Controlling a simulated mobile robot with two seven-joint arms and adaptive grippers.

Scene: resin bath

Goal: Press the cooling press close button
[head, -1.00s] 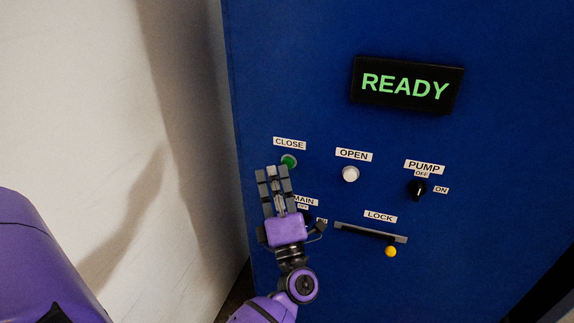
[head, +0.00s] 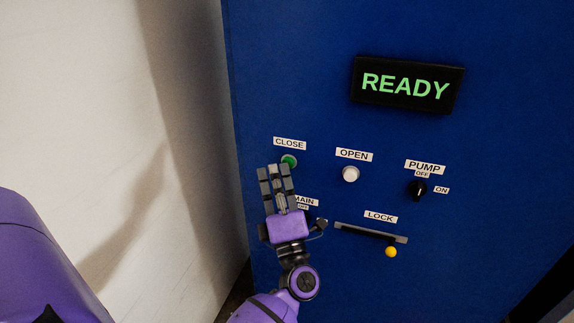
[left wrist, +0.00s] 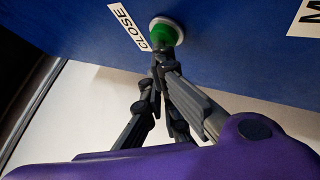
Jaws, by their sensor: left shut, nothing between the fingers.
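The green close button (head: 289,161) sits on the blue panel under the "CLOSE" label (head: 290,143). My left gripper (head: 275,168) is shut and empty, with its fingertips just below the button in the head view. In the left wrist view the fingertips (left wrist: 161,58) overlap the lower edge of the green button (left wrist: 163,34) and its pale ring. I cannot tell whether they touch it. The button's lower part is hidden behind the fingertips. The right gripper is not in view.
The panel also carries a white open button (head: 350,174), a black pump knob (head: 418,189), a lock slot with a yellow knob (head: 391,252), and a "READY" display (head: 405,85). The main switch is mostly hidden by my gripper. A pale wall (head: 90,120) stands at the left.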

